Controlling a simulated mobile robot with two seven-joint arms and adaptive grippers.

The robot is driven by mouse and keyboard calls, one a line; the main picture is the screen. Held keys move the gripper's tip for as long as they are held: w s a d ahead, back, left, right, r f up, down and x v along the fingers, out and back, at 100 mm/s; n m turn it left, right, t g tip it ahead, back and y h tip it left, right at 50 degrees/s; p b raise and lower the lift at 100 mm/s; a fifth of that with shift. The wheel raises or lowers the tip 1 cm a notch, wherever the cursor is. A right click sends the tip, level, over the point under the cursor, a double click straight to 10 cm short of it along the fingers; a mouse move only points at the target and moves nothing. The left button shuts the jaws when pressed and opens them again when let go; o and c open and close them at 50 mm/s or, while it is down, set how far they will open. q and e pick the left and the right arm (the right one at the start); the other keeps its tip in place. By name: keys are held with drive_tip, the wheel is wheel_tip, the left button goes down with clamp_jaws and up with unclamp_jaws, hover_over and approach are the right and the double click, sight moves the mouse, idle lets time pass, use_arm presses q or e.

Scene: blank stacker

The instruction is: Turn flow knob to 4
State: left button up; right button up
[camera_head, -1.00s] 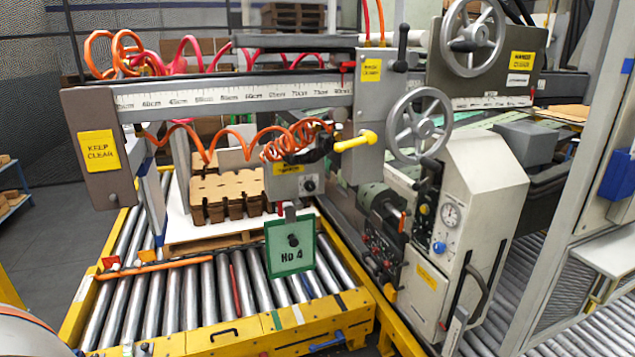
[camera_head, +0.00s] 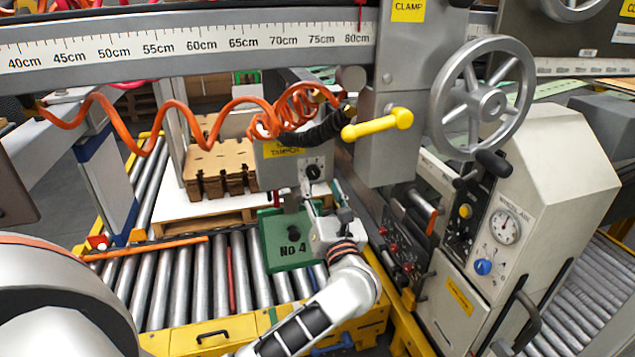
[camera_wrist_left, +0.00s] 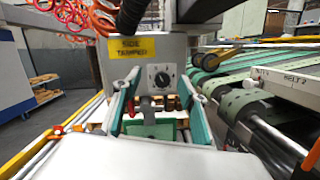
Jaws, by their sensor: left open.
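A black knob (camera_head: 313,172) with a pale dial face sits on the front of a grey box labelled "SIDE TAMPER" (camera_head: 283,165). No label on it reads "flow". In the left wrist view the knob (camera_wrist_left: 162,80) shows near the middle, its pointer too small to read. My left gripper (camera_head: 325,203) is open, just below and in front of the box. In the left wrist view its green fingers (camera_wrist_left: 159,88) stand on either side of the knob, apart from it. My right gripper is not in view.
A green "No 4" plate (camera_head: 287,252) hangs beside my left gripper, above the rollers. A yellow handle (camera_head: 378,123) and orange coiled hose (camera_head: 215,135) are above. A grey cabinet (camera_head: 535,200) with a gauge and blue knob (camera_head: 483,267) stands at right.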

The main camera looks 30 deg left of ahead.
sight(314, 174)
use_arm(q)
drive_tip(key=w+a+n, duration=0.1)
drive_tip(key=w+a, duration=0.1)
drive_tip(key=w+a+f+n+g, duration=0.1)
drive_tip(key=w+a, duration=0.1)
drive_tip(key=w+a+f+n+g+h, duration=0.1)
drive_tip(key=w+a, duration=0.1)
drive_tip(key=shift+w, duration=0.3)
drive_tip(key=c, duration=1.1)
